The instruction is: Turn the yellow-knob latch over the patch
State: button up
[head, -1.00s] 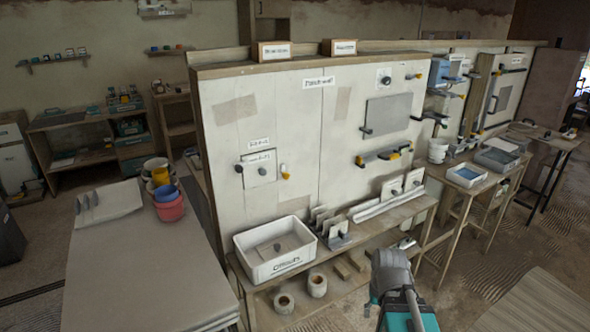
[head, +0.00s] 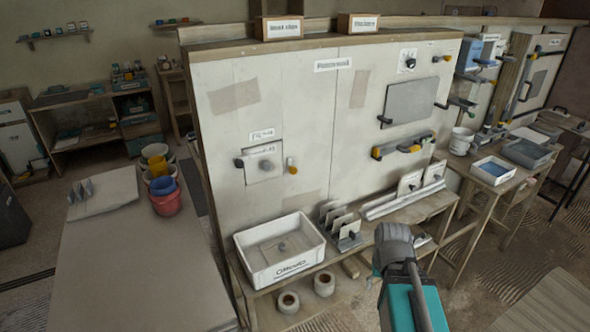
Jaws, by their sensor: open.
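The patch (head: 264,164) is a small pale square panel set in the white plaster wall, under a small label. A yellow-knob latch (head: 291,167) sits just right of the patch; it looks upright and beside the patch rather than across it. A dark-knob latch (head: 239,163) sits at the patch's left edge and seems to reach onto it. My arm's grey joint and teal link show at the lower right, well apart from the patch. My gripper itself is not visible.
Below the patch, a white crate (head: 241,261) stands on a wooden bench, with a rack of upright plates (head: 345,240) beside it. A grey panel (head: 411,104) and a yellow-ended bar (head: 403,147) are on the wall's right. A grey-topped table (head: 130,270) stands left.

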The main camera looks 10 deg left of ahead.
jog(key=o, duration=0.3)
jog(key=w+a+m+t+y+b, duration=0.55)
jog(key=w+a+m+y, duration=0.25)
jog(key=w+a, duration=0.8)
jog(key=w+a+r+m+t+y+b, duration=0.1)
jog(key=w+a+r+m+t+b, duration=0.1)
jog(key=w+r+m+t, duration=0.2)
jog(key=w+a+r+m+t+y+b, duration=0.1)
jog(key=w+a+r+m+t+b, duration=0.1)
jog(key=w+m, duration=0.8)
jog(key=shift+r+m+t+b, duration=0.5)
jog(key=shift+r+m+t, duration=0.55)
jog(key=shift+m+t, duration=0.9)
jog(key=shift+w+a, duration=0.15)
jog(key=shift+w, duration=0.05)
